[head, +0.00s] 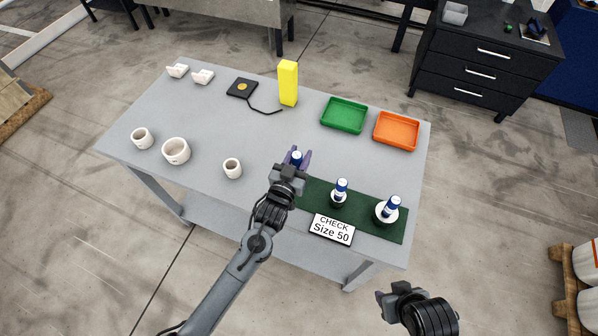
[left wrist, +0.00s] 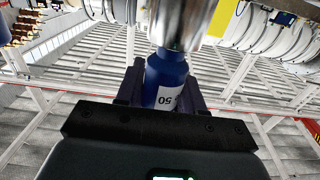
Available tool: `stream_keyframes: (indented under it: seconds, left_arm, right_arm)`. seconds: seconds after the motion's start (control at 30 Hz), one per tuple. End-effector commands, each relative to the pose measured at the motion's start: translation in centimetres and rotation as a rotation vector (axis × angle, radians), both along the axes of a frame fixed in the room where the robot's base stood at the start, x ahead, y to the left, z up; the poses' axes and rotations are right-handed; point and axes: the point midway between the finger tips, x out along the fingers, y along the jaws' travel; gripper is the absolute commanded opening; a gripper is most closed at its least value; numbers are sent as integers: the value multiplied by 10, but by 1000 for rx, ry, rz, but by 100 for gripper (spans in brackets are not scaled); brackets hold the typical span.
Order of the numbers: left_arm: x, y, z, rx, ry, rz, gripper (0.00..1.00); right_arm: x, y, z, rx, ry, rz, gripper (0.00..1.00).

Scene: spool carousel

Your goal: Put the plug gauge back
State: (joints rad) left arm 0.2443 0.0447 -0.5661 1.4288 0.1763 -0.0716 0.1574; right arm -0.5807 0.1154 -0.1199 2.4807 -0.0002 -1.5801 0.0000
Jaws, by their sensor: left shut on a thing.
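My left gripper (head: 297,158) is shut on a plug gauge (head: 296,155) near the left end of the green mat (head: 363,214). In the left wrist view the gauge has a steel cylinder (left wrist: 183,22) and a blue handle (left wrist: 166,75) between the fingers, with a white label reading 50. My wrist hides much of it in the head view, so I cannot tell its height above the mat. Two other blue-handled gauges stand upright on the mat, a middle one (head: 340,190) and a right one (head: 388,209). My right gripper (head: 389,298) is off the table's front right; its opening is unclear.
A sign (head: 332,229) reading "CHECK Size 50" stands at the mat's front edge. Green (head: 344,116) and orange (head: 397,131) trays and a yellow block (head: 288,83) stand behind. The table's middle is fairly clear.

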Motion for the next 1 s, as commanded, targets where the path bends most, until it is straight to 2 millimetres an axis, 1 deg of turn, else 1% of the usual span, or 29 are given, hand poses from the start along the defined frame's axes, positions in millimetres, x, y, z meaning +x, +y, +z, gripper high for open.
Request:
stream_keyframes:
  seconds: [0.03,0.1,0.27,0.4,0.53,0.63,0.87,1.0]
  left_arm:
    - [0,0,-6,0,1,0,0]
    - [0,0,-12,-1,-1,0,0]
    - [0,-1,-21,0,-1,-1,0]
    - [0,-1,-40,1,1,-1,0]
    - [0,-1,-53,1,-1,-1,0]
    - [0,0,-57,-1,-3,0,0]
    - [0,0,-57,-1,-3,-1,0]
    - [0,0,-61,-1,-2,-1,0]
  right_arm:
    - [0,0,0,1,-1,-1,43]
    - [0,0,0,1,-1,-1,43]
    - [0,0,0,1,-1,-1,43]
    - [0,0,-2,0,-1,0,43]
    - [0,0,-3,-1,-1,2,43]
    - [0,-1,-3,-5,-1,4,43]
    - [0,-2,-3,-9,-1,6,43]
    - [0,-2,-6,-9,0,6,43]
